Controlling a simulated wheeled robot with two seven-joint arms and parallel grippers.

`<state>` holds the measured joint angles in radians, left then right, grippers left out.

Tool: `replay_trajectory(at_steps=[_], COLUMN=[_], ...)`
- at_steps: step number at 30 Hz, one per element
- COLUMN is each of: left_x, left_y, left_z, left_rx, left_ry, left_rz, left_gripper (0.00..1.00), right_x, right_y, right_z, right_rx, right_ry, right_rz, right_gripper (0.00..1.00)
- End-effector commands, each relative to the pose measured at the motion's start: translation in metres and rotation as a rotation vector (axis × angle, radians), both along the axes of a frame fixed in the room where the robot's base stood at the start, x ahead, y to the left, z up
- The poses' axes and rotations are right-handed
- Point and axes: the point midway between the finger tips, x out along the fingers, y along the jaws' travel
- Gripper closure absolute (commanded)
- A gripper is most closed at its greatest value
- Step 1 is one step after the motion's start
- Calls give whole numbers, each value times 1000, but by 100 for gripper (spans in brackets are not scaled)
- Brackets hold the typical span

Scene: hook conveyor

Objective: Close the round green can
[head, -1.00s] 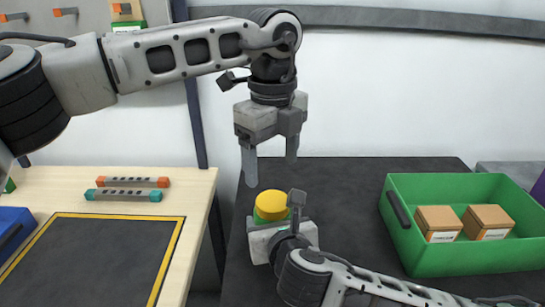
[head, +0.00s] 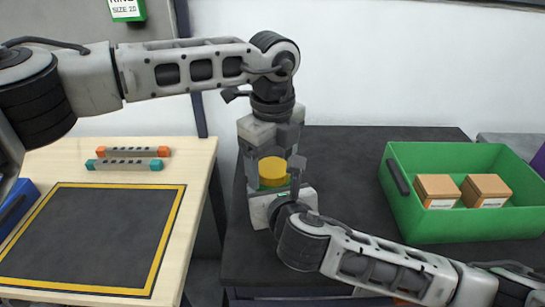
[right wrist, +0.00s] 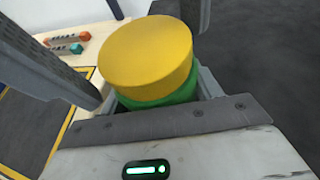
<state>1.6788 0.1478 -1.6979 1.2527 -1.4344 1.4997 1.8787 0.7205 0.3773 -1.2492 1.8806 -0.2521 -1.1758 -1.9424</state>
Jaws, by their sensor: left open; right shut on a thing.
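The round green can, topped by a yellow lid, stands on the dark table in the head view. Its yellow lid (head: 272,171) shows between the fingers of my left gripper (head: 273,180), which is open and points down around it from above. In the right wrist view the yellow lid (right wrist: 146,58) sits on the green can body (right wrist: 160,99), looking slightly tilted. My right gripper (right wrist: 150,75) is shut on the green can, low at its side. Most of the can body is hidden in the head view by my right gripper.
A green crate (head: 440,229) with two brown boxes (head: 437,187) stands at the right of the dark table (head: 350,150). At left, a wooden table (head: 199,165) holds a yellow-edged black mat (head: 95,235) and two grey bars with orange and teal ends (head: 125,164).

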Motion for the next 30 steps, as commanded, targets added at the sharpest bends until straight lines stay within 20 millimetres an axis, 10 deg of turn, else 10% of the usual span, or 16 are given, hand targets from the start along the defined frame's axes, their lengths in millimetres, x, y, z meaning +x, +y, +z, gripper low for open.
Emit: replay_trajectory(at_steps=[6, 14, 30], left_x=[0, 0, 0], left_y=[0, 0, 1], left_z=[0, 0, -1], left_rx=[1, 1, 2], left_ry=[1, 1, 3], left_rz=[0, -61, -1080], left_gripper=[70, 71, 71], right_x=[0, 0, 1], right_y=[-1, -1, -1], right_z=[0, 0, 0], right_rx=[-1, -1, -1], right_ry=[1, 1, 1], right_rz=[-2, -3, -4], right_gripper=[100, 100, 100])
